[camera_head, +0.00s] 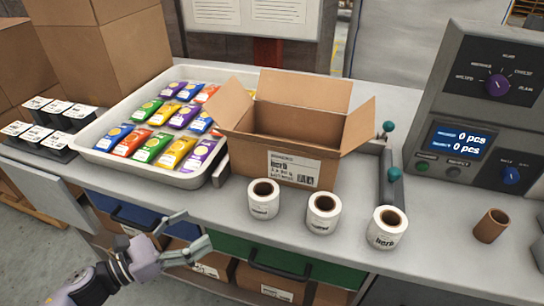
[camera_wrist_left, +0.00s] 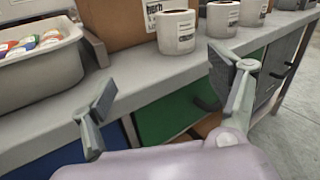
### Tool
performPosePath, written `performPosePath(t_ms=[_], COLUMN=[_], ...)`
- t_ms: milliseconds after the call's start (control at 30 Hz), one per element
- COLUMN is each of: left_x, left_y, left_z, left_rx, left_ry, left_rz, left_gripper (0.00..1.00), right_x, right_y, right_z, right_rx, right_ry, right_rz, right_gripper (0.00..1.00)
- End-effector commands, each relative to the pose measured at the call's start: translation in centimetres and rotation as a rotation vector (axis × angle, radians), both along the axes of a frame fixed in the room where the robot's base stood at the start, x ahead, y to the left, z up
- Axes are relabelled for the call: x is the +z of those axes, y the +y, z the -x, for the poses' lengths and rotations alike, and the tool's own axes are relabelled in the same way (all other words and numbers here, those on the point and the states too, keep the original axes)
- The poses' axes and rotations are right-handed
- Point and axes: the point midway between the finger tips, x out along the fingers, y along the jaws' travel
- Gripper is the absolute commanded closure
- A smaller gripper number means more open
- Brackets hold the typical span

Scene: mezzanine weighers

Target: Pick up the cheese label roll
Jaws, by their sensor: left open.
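Three white label rolls with brown cores stand upright in a row on the grey bench, in front of the open carton: a left roll (camera_head: 264,199), a middle roll (camera_head: 322,213) and a right roll (camera_head: 386,228). The right one seems to read "herb"; the print on the other two is too small to tell which is cheese. The nearest roll in the left wrist view (camera_wrist_left: 176,34) stands beyond my fingers. My left gripper (camera_head: 196,232) is open and empty, in front of the bench edge and left of the rolls. My right gripper is not in view.
An open cardboard carton (camera_head: 300,169) stands behind the rolls. A white tray (camera_head: 92,152) of colourful packets is left of it. A weigher (camera_head: 480,120) and an empty brown core (camera_head: 491,226) are at right. Drawers, including a green one (camera_head: 230,248), lie below the bench edge.

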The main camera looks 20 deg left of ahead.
Motion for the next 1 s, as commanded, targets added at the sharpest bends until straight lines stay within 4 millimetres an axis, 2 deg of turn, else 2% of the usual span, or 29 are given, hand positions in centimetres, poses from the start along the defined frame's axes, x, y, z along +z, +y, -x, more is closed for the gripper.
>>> performPosePath(t_ms=[33, 167, 700, 1000], left_x=[1.0, 1.5, 1.7, 1.4], left_y=[-0.5, -1.5, -7.4, -9.0], left_z=[0.5, 0.5, -6.5, -8.4], left_rx=[-0.041, -0.088, -0.084, -0.081], left_ry=[-0.035, -0.082, -0.083, -0.079], left_rz=[-0.045, -0.096, -0.093, -0.094], left_gripper=[0.18, 0.18, 0.18, 0.18], right_x=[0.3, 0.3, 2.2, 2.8], right_y=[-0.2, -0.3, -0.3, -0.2], right_z=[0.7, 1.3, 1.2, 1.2], right_rx=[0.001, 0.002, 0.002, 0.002], right_ry=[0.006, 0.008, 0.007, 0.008], right_rz=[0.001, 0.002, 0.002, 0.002], right_gripper=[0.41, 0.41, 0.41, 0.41])
